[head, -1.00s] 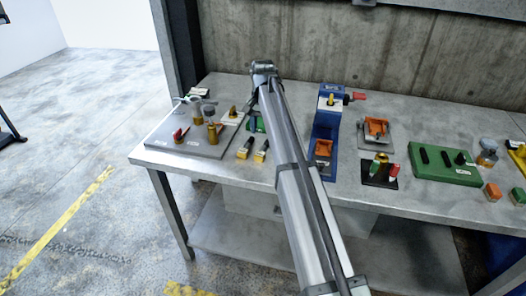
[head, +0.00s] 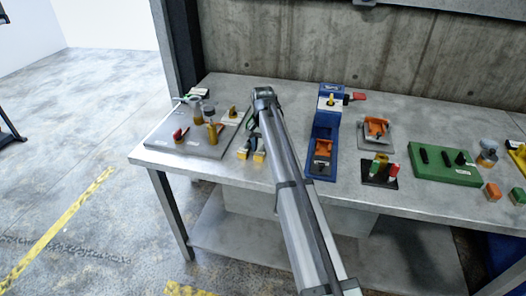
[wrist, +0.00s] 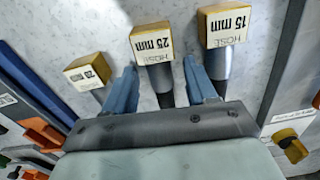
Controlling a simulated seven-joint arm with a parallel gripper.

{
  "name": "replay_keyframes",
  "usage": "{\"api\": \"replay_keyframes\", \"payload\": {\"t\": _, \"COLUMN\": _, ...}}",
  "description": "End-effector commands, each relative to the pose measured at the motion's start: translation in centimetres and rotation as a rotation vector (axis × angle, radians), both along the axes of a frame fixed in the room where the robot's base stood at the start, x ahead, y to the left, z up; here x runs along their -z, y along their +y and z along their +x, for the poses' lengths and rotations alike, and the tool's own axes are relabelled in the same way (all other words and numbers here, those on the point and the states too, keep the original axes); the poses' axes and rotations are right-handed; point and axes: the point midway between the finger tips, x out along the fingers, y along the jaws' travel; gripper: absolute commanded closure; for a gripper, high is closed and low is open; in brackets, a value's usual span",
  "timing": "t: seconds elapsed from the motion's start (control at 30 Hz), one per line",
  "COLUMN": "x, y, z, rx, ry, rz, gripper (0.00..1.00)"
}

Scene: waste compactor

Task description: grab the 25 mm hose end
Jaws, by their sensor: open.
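The 25 mm hose end (wrist: 152,45) is a yellow block labelled "25 mm HOSE" on a dark grey hose. Its hose lies between the two blue fingers of my open gripper (wrist: 160,70) in the wrist view. I see gaps on both sides, and the block shows beyond the fingertips. The 15 mm hose end (wrist: 225,25) lies to the right, outside the right finger. A third yellow-ended hose (wrist: 88,70) lies to the left, outside the left finger. In the head view, yellow hose ends (head: 259,157) show at the bench's front; my arm partly hides this group.
A grey board (head: 185,138) with bottles and red-handled pliers lies to the left on the metal bench (head: 225,172). A blue stand (head: 322,135) is close on the right. An orange part on a grey plate (head: 376,132) and a green block (head: 445,165) lie farther right.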

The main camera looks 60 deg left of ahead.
Motion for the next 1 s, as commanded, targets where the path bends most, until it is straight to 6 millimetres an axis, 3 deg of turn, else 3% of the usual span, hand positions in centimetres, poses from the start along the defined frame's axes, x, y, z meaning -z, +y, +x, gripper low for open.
{"api": "replay_keyframes", "payload": {"t": 0.07, "x": -0.02, "y": 0.01, "z": -0.01, "rx": 0.0, "ry": 0.0, "rz": 0.0, "gripper": 0.44}}
{"api": "replay_keyframes", "payload": {"t": 0.63, "x": -0.04, "y": 0.01, "z": 0.01, "rx": 0.0, "ry": 0.0, "rz": 0.0, "gripper": 0.98}}
{"api": "replay_keyframes", "payload": {"t": 1.0, "x": -0.22, "y": 0.01, "z": 0.0, "rx": 0.0, "ry": 0.0, "rz": 0.0, "gripper": 1.0}}
